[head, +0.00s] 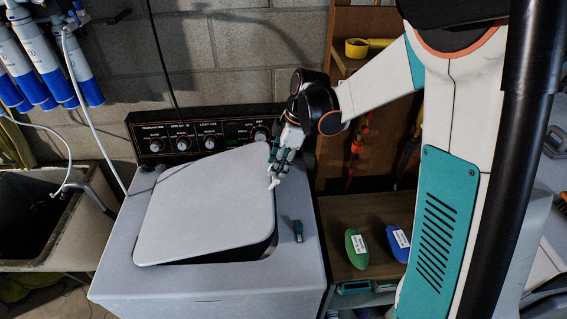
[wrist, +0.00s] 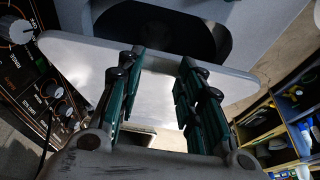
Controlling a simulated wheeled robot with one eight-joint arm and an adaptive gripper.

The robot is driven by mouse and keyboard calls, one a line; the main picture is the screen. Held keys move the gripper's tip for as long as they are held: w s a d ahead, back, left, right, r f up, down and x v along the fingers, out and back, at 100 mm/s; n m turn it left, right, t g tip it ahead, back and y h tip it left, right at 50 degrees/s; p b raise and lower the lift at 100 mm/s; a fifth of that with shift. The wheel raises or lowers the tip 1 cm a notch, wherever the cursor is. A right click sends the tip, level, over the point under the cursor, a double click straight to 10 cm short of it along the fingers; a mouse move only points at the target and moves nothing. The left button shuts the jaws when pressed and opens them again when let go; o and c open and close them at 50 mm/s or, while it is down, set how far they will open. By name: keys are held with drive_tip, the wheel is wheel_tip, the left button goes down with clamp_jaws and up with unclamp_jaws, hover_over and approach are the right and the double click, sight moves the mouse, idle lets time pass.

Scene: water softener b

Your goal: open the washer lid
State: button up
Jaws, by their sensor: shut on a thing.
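The washer (head: 205,285) is a light grey top-loader with a dark control panel at its back. Its flat grey lid (head: 205,205) is tilted up, with a dark gap (head: 262,250) under its front and right edges. In the wrist view the lid (wrist: 85,60) lies across the frame, with the dark tub opening (wrist: 165,25) beyond it. My gripper (head: 273,178) is at the lid's right edge towards the back, shut on the lid. In the wrist view its teal-padded fingers (wrist: 160,68) stand apart over the lid; the exact contact is hard to see.
A control panel with knobs (head: 183,143) stands behind the lid. A small teal object (head: 298,231) lies on the washer's right rim. A sink (head: 60,225) is at the left. A wooden shelf (head: 345,215) with green and blue items is close on the right.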

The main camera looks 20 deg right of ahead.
drive_tip(key=shift+w+a+r+p, duration=0.2)
drive_tip(key=shift+a+r+p, duration=0.85)
drive_tip(key=shift+r, duration=0.7)
drive_tip(key=shift+w+a+r+p, duration=0.15)
drive_tip(key=shift+a+r+p, duration=0.85)
drive_tip(key=shift+r, duration=0.7)
drive_tip(key=shift+w+a+r+p, duration=0.2)
drive_tip(key=shift+a+r+p, duration=0.85)
drive_tip(key=shift+r, duration=0.7)
drive_tip(key=shift+a+r, duration=0.15)
drive_tip(key=shift+a, duration=0.1)
drive_tip(key=shift+r, duration=0.1)
drive_tip(key=shift+w+a+r+p, duration=0.2)
drive_tip(key=shift+a+r+p, duration=0.35)
drive_tip(key=shift+a+r, duration=0.4)
drive_tip(key=shift+w+a+r+p, duration=0.15)
drive_tip(key=shift+a+r+p, duration=0.35)
drive_tip(key=shift+a+r, duration=0.4)
drive_tip(key=w+a+r+p, duration=0.1)
drive_tip(key=a+r+p, duration=0.2)
drive_tip(key=a+r, duration=0.2)
drive_tip(key=shift+a+r, duration=0.3)
drive_tip(key=shift+r, duration=0.05)
drive_tip(key=shift+a+r, duration=0.15)
drive_tip(key=shift+a, duration=0.1)
